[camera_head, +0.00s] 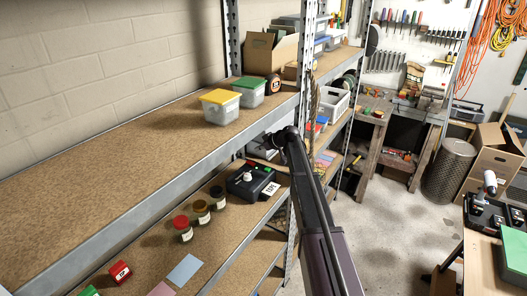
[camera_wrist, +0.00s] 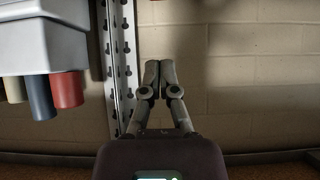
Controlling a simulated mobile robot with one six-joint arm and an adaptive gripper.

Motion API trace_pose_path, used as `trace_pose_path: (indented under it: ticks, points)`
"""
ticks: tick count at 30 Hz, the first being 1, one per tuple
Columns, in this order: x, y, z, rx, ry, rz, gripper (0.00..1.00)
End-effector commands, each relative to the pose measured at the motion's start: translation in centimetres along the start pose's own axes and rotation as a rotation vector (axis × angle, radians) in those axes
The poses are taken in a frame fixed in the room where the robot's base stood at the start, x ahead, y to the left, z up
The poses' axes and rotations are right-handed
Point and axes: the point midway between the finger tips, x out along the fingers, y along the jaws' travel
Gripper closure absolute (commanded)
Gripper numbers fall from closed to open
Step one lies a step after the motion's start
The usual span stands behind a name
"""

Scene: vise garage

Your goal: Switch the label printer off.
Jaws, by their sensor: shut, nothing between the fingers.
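The label printer (camera_head: 251,182) appears to be the black box on the middle shelf in the head view, with a white printed label (camera_head: 269,189) at its front right. Small red and green spots show on its top. I cannot tell its switch position. My gripper (camera_head: 269,138) is above and behind the printer, near the upper shelf's edge and apart from the printer. In the wrist view my gripper (camera_wrist: 151,77) is shut and empty, pointing toward the block wall. The printer does not show in the wrist view.
Several lidded jars (camera_head: 201,210) stand left of the printer. A yellow-lidded tub (camera_head: 220,106) and a green-lidded tub (camera_head: 249,92) stand on the upper shelf (camera_head: 120,140). A metal upright (camera_wrist: 119,60) and a grey bin (camera_wrist: 42,45) are left of my fingers in the wrist view.

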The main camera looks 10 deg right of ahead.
Motion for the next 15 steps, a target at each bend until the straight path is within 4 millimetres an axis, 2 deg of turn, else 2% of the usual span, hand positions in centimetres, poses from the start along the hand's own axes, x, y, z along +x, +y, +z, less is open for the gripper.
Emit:
trace_pose_path:
  ticks: [1,9,15]
  points:
    - [1.1,0.1,0.3,0.0,0.0,0.0,1.0]
    - [4.5,0.1,0.3,-0.001,0.0,-0.001,1.0]
    - [6.0,0.0,1.1,0.001,0.0,0.001,1.0]
